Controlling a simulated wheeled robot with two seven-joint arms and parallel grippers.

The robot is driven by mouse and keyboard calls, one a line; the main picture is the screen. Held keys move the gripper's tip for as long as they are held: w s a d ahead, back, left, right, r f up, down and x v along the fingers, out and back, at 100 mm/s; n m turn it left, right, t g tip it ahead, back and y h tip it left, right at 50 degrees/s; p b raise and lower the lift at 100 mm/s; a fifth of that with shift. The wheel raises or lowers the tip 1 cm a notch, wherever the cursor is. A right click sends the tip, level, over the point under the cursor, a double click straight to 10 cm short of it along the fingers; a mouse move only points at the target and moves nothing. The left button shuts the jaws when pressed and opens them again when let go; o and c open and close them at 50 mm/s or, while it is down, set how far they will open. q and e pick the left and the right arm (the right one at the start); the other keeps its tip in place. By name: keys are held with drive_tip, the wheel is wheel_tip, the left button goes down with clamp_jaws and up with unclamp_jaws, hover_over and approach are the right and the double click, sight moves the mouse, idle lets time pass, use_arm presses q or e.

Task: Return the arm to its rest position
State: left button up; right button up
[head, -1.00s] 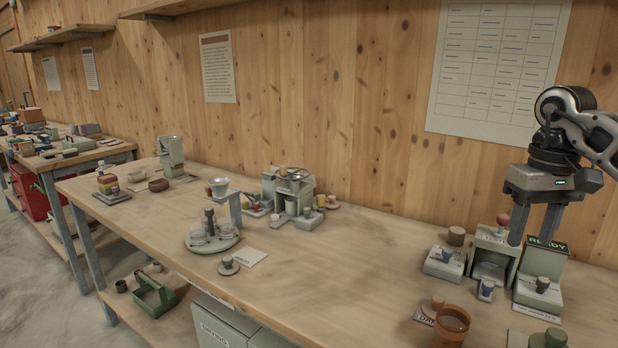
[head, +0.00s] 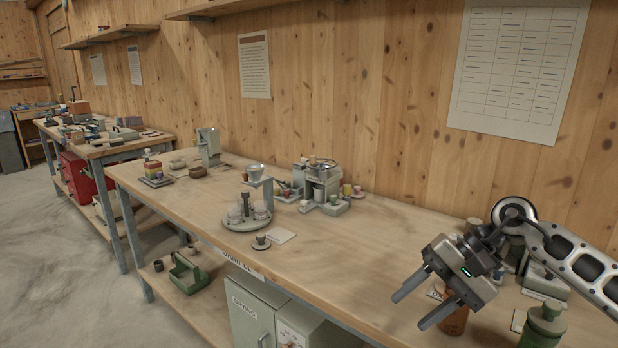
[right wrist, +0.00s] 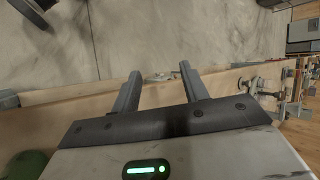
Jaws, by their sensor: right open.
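My right gripper (head: 418,305) is at the right of the head view, above the front part of the workbench (head: 330,255). Its two fingers are apart and nothing is between them. The fingers point down and to the left in the picture. In the right wrist view the open fingers (right wrist: 160,88) reach over the bench edge toward the grey floor. The gripper partly hides an orange-brown cup (head: 455,322) and the small devices behind it. My left gripper is in neither view.
A green jar-like object (head: 543,325) stands close to my right forearm. A round tray with glasses (head: 247,219) and a grey machine (head: 320,182) stand farther left. The bench between them and the gripper is mostly clear. Cabinets (head: 252,310) stand below.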

drive_tip(key=s+a+m+t+y, duration=0.1)
drive_tip(key=s+a+m+y, duration=0.2)
drive_tip(key=a+m+y, duration=0.3)
drive_tip(key=s+a+m+t+y, duration=0.15)
drive_tip(key=a+m+y, duration=0.25)
drive_tip(key=a+m, duration=0.45)
drive_tip(key=s+d+f+m+t+h, duration=0.1)
drive_tip(key=d+f+m+t+h, duration=0.3)
drive_tip(key=m, duration=0.7)
drive_tip(key=f+m+t+h, duration=0.2)
drive_tip(key=m+t, duration=0.4)
drive_tip(key=m, duration=0.5)
drive_tip(key=s+d+f+m+t+h, duration=0.1)
drive_tip(key=f+m+t+h, duration=0.25)
drive_tip(key=m, duration=0.75)
drive_tip(key=s+d+f+m+g+h, duration=0.2)
drive_tip(key=s+f+m+h, duration=0.1)
drive_tip(key=s+f+m, duration=0.3)
drive_tip(key=s+d+f+m+g+h, duration=0.3)
drive_tip(key=s+f+m, duration=0.4)
drive_tip(key=m, duration=0.3)
drive_tip(key=shift+d+f+m, duration=0.3)
drive_tip(key=shift+f+m, duration=0.05)
drive_tip(key=shift+f, duration=0.4)
